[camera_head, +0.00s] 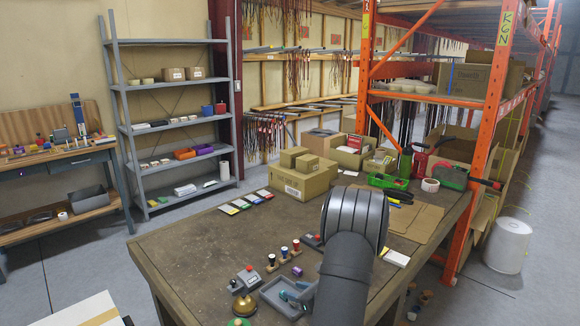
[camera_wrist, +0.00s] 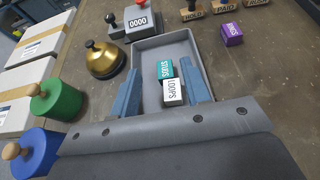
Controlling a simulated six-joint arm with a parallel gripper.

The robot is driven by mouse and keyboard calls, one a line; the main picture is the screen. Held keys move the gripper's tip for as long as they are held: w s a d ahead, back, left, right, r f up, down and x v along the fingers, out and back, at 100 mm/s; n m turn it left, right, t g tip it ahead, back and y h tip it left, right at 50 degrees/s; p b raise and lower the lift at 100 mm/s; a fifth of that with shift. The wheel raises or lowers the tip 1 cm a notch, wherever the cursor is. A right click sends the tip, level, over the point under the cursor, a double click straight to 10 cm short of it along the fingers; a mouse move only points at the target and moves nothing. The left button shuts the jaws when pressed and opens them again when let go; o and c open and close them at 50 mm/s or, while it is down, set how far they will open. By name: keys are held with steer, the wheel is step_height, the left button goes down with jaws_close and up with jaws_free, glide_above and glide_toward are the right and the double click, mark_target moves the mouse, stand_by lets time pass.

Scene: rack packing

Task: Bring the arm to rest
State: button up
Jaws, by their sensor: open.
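My gripper (camera_wrist: 160,66) is open, with its two blue fingers apart over a grey tray (camera_wrist: 150,45) in the wrist view. A teal block marked STUDS (camera_wrist: 165,70) and a white block marked LOOPS (camera_wrist: 174,93) lie in the tray, between the fingers in that view. I see no block gripped. In the head view my arm reaches over the workbench (camera_head: 195,250), and the tray (camera_head: 270,291) shows at its left. My arm hides part of the tray and bench there.
A brass bell (camera_wrist: 104,61), a stamp marked 0000 (camera_wrist: 138,22), a purple block (camera_wrist: 232,34) and several word stamps (camera_wrist: 226,7) stand around the tray. Green (camera_wrist: 58,100) and blue (camera_wrist: 35,152) knobbed items are at left. Boxes (camera_head: 300,183) stand farther back; the bench's left middle is clear.

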steer(key=shift+s+d+r, duration=0.1)
steer(key=shift+s+d, duration=0.1)
steer(key=shift+d, duration=0.1)
steer(key=shift+a, duration=0.1)
